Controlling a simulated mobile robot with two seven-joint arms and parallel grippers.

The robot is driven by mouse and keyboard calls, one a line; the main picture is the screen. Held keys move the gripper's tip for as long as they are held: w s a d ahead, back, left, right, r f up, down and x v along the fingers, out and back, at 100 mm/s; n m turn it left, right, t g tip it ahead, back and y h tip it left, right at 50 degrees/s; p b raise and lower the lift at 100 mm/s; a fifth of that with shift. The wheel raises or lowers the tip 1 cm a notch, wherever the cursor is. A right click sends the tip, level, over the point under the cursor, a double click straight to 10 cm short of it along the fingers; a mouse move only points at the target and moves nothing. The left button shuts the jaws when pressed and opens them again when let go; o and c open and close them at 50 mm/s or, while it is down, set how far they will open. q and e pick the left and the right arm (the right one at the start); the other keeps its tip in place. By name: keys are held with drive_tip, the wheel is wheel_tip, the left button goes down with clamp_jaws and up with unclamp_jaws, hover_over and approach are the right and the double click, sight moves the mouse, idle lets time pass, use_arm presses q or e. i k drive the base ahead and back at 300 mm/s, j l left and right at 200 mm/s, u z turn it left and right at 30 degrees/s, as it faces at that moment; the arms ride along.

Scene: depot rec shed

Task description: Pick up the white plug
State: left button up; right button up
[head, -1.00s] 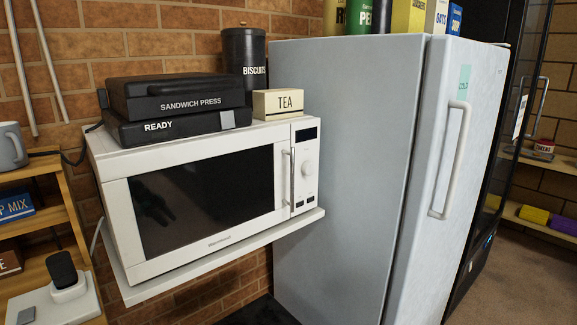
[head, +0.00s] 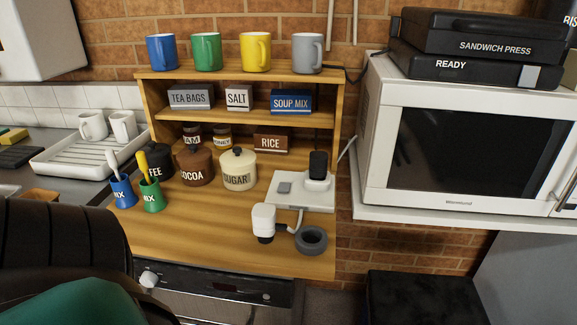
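The white plug (head: 263,219) stands on the wooden worktop, near its front right corner, in the head view. Its lower part is dark. A pale cord beside it runs up toward a white socket board (head: 288,200). A grey ring (head: 311,240) lies just to its right; I cannot tell whether they touch. A black plug (head: 318,164) sits in a white socket on the board. Neither of my grippers shows in the head view.
Sugar (head: 239,169) and cocoa (head: 195,166) jars stand left of the board, with blue (head: 122,192) and green (head: 152,196) cups further left. A shelf (head: 230,110) with mugs rises behind. A microwave (head: 460,140) is at right. A dark shape fills the lower left.

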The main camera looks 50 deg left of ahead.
sight(265, 225)
drive_tip(key=u, duration=1.65)
